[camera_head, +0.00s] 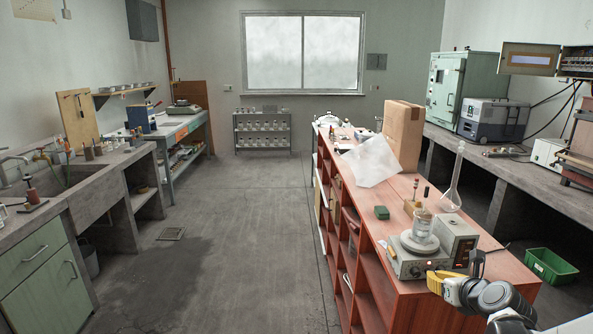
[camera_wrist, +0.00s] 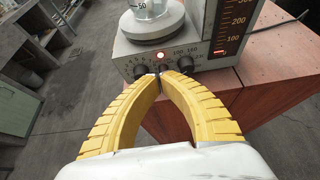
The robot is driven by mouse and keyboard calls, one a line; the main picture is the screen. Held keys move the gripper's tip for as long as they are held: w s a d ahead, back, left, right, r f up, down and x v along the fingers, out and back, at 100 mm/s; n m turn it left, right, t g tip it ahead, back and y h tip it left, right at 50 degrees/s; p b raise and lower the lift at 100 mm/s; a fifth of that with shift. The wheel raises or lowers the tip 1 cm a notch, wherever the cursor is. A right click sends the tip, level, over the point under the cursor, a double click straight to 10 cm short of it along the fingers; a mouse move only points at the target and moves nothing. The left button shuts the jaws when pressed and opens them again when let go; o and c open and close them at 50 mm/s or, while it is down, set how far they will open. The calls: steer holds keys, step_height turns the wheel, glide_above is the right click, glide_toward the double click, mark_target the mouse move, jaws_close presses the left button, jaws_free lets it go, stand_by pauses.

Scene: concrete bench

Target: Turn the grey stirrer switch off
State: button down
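The grey stirrer (camera_head: 408,266) stands at the near end of the red-brown bench, with a glass beaker (camera_head: 422,229) on its round plate. In the wrist view, the front panel of the stirrer (camera_wrist: 122,50) shows a lit red lamp (camera_wrist: 160,55), number scales and dark knobs on both sides. My gripper (camera_wrist: 162,76) has its yellow fingertips together at the lower middle of this panel, below the lamp. The fingertips cover that spot, so the switch and its position cannot be made out. I cannot tell whether the tips touch the panel. In the head view my gripper (camera_head: 432,281) is just in front of the stirrer.
A grey box with a display (camera_head: 456,243) stands right beside the stirrer. A tall glass flask (camera_head: 453,195), a green block (camera_head: 382,212) and a cardboard box (camera_head: 402,135) stand farther back on the bench. A green crate (camera_head: 551,266) is on the floor at right.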

mark_target(426, 269)
steer(key=s, duration=0.2)
steer(key=shift+s+d, duration=0.1)
steer(key=shift+s, duration=0.3)
steer(key=shift+w+d+r+p, duration=0.1)
steer(key=shift+w+d+p, duration=0.2)
steer(key=shift+w, duration=0.7)
steer(key=shift+w+d+p, duration=0.1)
steer(key=shift+w+p, duration=0.35)
steer(key=shift+w, duration=0.6)
steer(key=shift+w+d+r+p, duration=0.1)
steer(key=shift+w+d+p, duration=0.2)
steer(key=shift+w, duration=0.7)
steer(key=shift+a+f+b, duration=0.35)
steer(key=shift+f+b, duration=0.15)
steer(key=shift+f, duration=0.1)
steer(key=shift+a+b, duration=0.45)
steer(key=shift+b, duration=0.2)
